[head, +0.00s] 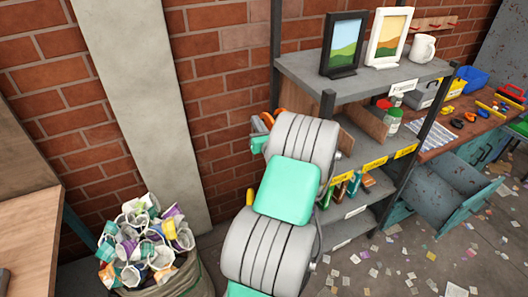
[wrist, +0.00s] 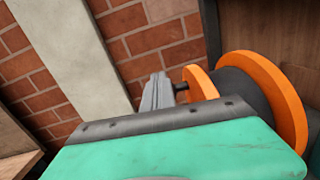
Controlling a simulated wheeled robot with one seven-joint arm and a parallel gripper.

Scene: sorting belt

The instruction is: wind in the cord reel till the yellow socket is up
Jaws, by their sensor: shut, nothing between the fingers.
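The cord reel shows in the wrist view with orange flanges (wrist: 285,95) and a dark drum between them. A small dark peg (wrist: 182,87) sticks out on its left side. My gripper (wrist: 157,85) is shut and empty, its grey fingers just left of the peg; I cannot tell if they touch it. In the head view my arm hides most of the reel, and only a bit of orange (head: 281,112) shows. A small yellow piece (head: 250,196) shows at my arm's left edge; I cannot tell if it is the socket.
A grey shelf unit (head: 360,82) with two picture frames and a white mug (head: 423,48) stands right of my arm. A sack of crumpled cups (head: 150,275) is at lower left. A workbench with tools and an open teal drawer (head: 465,205) is at right. Scraps litter the floor.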

